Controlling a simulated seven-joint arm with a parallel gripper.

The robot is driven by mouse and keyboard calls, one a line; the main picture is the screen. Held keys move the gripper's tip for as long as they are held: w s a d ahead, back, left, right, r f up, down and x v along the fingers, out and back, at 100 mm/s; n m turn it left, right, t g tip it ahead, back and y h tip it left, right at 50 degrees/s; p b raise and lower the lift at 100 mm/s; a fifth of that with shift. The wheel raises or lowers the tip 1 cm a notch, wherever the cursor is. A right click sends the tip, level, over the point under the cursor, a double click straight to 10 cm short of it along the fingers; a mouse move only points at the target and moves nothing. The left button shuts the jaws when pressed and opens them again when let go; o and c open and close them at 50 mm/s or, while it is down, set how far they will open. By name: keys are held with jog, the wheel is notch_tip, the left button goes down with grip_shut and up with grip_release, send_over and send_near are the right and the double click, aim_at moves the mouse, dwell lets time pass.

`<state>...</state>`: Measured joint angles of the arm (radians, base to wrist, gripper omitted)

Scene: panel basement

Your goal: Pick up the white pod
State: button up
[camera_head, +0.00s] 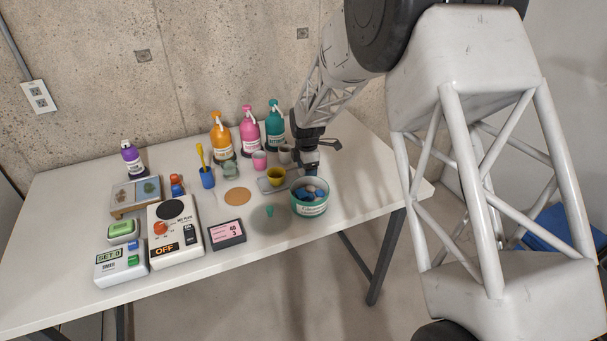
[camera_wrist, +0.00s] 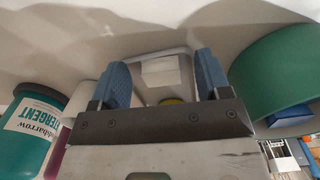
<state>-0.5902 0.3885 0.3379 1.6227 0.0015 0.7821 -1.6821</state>
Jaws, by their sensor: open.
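My gripper (camera_head: 308,168) is low over the back right of the table, just behind the green canister (camera_head: 309,208). In the wrist view its two blue fingers (camera_wrist: 160,78) are apart. A small white block (camera_wrist: 162,71) shows in the gap between them, with no visible contact; it looks like a pod, but I cannot tell for sure. The canister holds several blue pods (camera_head: 302,195) and a pale one (camera_head: 310,188). The canister wall also fills the right of the wrist view (camera_wrist: 270,65).
Orange (camera_head: 221,135), pink (camera_head: 250,130) and teal (camera_head: 275,127) pump bottles line the wall. A hot plate (camera_head: 174,230) and timer (camera_head: 121,262) stand at left.

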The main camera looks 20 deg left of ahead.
jog(key=c, duration=1.1)
jog(key=shift+r, duration=0.1)
jog(key=shift+r, duration=4.9)
